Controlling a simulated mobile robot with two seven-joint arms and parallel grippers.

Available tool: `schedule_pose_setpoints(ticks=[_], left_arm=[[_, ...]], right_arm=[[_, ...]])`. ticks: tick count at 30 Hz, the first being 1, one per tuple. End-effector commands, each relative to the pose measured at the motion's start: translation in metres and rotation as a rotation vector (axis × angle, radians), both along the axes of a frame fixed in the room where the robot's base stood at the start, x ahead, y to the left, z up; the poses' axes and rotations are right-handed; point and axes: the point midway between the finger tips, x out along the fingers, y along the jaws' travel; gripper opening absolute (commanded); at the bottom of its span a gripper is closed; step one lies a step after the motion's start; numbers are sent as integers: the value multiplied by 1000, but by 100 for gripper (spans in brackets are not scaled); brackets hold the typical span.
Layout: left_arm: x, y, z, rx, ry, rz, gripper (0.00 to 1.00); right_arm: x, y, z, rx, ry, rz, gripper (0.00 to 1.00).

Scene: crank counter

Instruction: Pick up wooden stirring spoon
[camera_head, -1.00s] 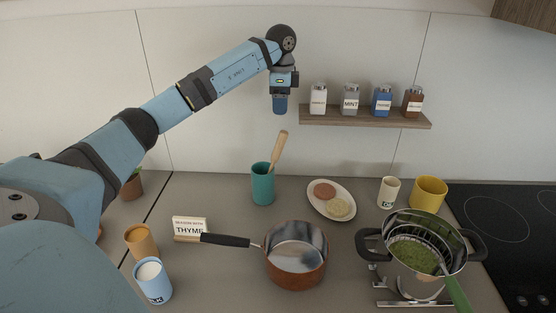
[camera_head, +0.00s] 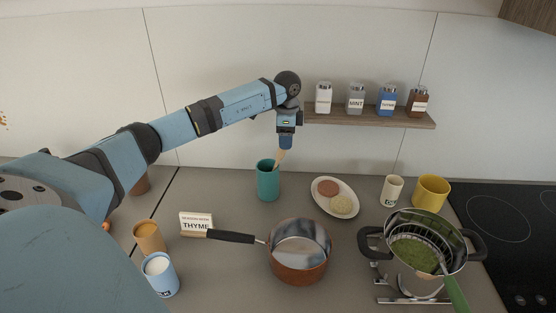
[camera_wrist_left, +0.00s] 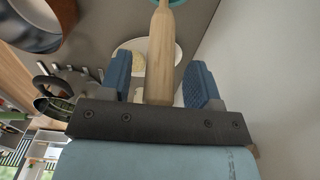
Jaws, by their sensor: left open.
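The wooden stirring spoon (camera_head: 281,158) stands in a teal cup (camera_head: 268,182) on the counter, its handle leaning up to the right. My left gripper (camera_head: 286,142) is above the cup, pointing down at the top of the handle. In the left wrist view the handle (camera_wrist_left: 161,60) lies between the two blue fingers (camera_wrist_left: 160,85), which are apart with gaps on both sides. The handle's top is partly hidden by the gripper in the head view. The spoon's lower end is hidden inside the cup. My right gripper is not in view.
An oval plate (camera_head: 350,209) with two round items is right of the cup. A copper pan (camera_head: 299,268) stands in front, and a steel pot (camera_head: 412,285) at right. A wall shelf (camera_head: 365,117) with spice jars is close to the gripper's right.

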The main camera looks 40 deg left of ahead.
Motion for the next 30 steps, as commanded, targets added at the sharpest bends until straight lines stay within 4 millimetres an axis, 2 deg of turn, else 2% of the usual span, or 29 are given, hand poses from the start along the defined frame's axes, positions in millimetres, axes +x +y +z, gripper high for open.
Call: schedule_pose_setpoints(ticks=[3,10,22,26,30], left_arm=[[0,0,0,0,0,0,55],[0,0,0,0,0,0,3],[0,0,5,0,-1,0,3],[1,0,17,0,-3,0,3],[1,0,40,0,-4,-1,3]], right_arm=[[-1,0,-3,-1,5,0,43],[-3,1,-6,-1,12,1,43],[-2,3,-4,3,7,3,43],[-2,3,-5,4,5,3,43],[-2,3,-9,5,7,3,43]])
